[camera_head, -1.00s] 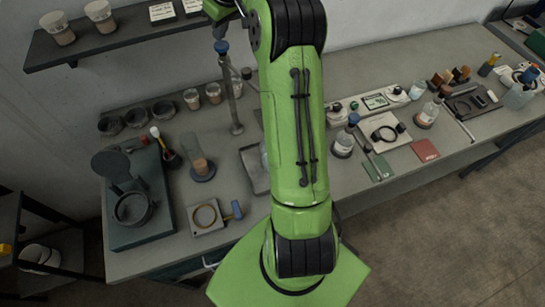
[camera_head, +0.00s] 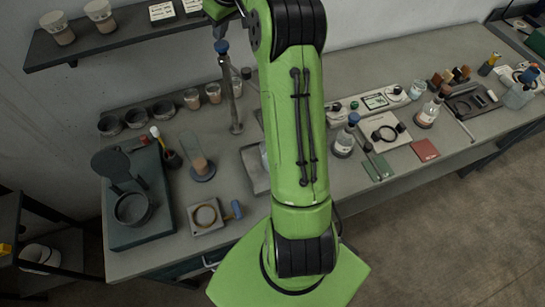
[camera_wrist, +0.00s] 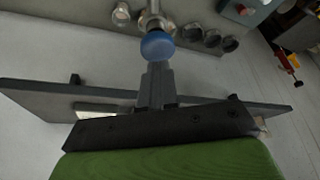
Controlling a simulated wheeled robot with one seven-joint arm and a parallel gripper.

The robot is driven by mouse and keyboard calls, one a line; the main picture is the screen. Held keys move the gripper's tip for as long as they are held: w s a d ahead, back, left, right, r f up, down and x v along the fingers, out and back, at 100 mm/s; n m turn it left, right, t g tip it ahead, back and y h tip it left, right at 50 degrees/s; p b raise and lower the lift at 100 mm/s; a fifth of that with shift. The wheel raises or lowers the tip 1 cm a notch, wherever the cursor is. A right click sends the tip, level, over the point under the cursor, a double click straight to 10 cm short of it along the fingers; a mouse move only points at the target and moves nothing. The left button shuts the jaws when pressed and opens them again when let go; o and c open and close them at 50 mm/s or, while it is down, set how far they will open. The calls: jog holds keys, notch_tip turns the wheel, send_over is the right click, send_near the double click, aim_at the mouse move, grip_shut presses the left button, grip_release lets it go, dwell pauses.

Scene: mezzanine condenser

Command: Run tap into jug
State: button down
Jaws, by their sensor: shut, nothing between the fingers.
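The tap (camera_head: 234,100) is a grey upright post with a blue knob (camera_head: 221,46) at its top, standing at the back of the bench. The knob also shows large in the wrist view (camera_wrist: 158,46). My gripper (camera_wrist: 156,68) is shut and empty, its fingertips close to the knob; I cannot tell if they touch it. In the head view only part of the gripper shows, at the top edge. A grey tray (camera_head: 251,172) lies in front of the tap, partly behind my arm. A sliver of something pale shows at the tray; I cannot tell if it is the jug.
A wall shelf (camera_head: 120,42) with cups and cards is above left, near my gripper. Left of the tap are small dark bowls (camera_head: 136,117), a dark green box (camera_head: 140,226) and a bottle (camera_head: 197,158). Flasks (camera_head: 345,142) and instruments stand to the right.

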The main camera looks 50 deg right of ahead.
jog(key=shift+f, duration=0.1)
dwell(0.3)
jog(key=shift+f+b, duration=1)
jog(key=shift+f, duration=0.2)
dwell(6.4)
